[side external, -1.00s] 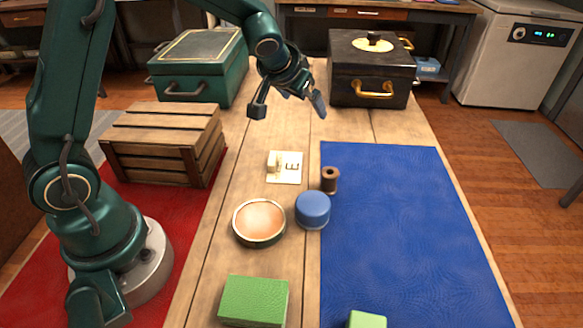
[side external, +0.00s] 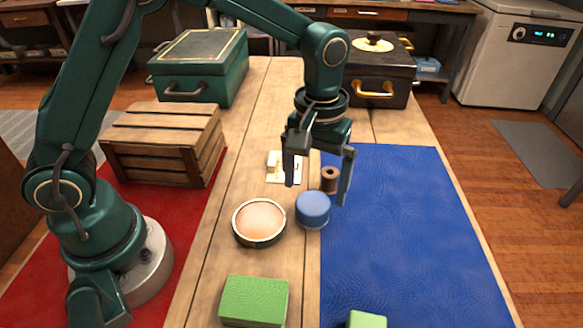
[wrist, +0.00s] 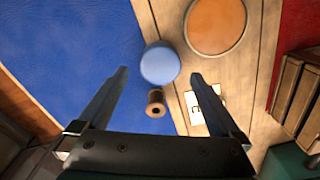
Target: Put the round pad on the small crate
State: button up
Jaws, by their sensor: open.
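A short blue round block (side external: 312,209), which looks like the round pad, sits at the left edge of the blue mat. It also shows in the wrist view (wrist: 160,63), between my fingertips as seen there. My gripper (side external: 318,194) is open and empty, pointing down; in the side view its fingers overlap the area just behind the block. The exact height gap is hard to tell. The wooden slatted crate (side external: 163,142) stands at the left, its top bare. A peach-topped round dish (side external: 259,222) sits left of the blue block.
A brown spool (side external: 331,179) stands just behind the blue block. A lettered card (side external: 285,167) lies behind the dish. Green blocks (side external: 254,300) lie in front. A teal chest (side external: 200,65) and a black chest (side external: 371,75) stand at the back. The blue mat (side external: 420,230) is mostly clear.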

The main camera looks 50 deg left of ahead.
aim_at(313, 202)
jog(key=shift+f, duration=2.55)
jog(key=c, duration=1.4)
jog(key=shift+r, duration=0.15)
